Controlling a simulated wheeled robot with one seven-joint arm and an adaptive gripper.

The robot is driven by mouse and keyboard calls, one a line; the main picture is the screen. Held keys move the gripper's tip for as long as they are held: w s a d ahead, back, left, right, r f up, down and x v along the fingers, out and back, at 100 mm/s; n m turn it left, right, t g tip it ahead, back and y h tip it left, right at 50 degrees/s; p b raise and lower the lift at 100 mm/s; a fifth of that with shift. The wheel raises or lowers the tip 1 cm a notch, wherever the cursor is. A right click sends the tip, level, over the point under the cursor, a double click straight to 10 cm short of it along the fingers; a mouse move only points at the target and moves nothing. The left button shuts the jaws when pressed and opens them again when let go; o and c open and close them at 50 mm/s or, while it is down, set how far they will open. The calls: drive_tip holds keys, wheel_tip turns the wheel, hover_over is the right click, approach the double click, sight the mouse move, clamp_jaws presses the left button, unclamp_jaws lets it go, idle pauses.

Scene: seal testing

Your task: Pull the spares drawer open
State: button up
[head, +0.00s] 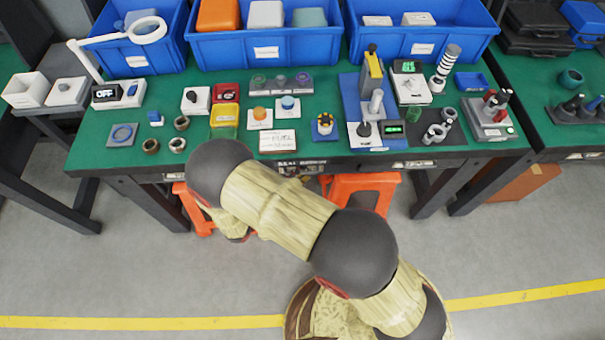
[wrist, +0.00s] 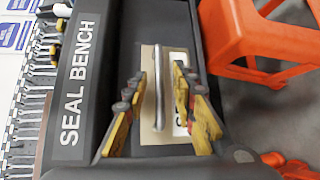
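The drawer front (wrist: 150,138) is a beige panel under the bench edge in the wrist view. Its label (wrist: 183,128) is mostly hidden by a finger; only part of a letter like "S" shows. A grey metal bar handle (wrist: 158,88) stands out from the panel. My gripper (wrist: 160,82) is open, with one yellow-and-dark finger on each side of the handle. Gaps show between the handle and both fingers. In the head view my arm hides the gripper and most of the drawer area.
The "SEAL BENCH" edge strip (wrist: 76,85) runs beside the drawer. An orange stool (wrist: 255,40) stands close to the gripper; it also shows under the bench in the head view (head: 362,182). The green bench top (head: 340,92) is crowded with parts. The floor in front is clear.

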drive_tip(key=shift+w+d+f, duration=0.1)
drive_tip(key=shift+w+d, duration=0.4)
drive_tip(key=shift+d, duration=0.05)
drive_tip(key=c, duration=0.3)
clamp_jaws()
idle(0.4)
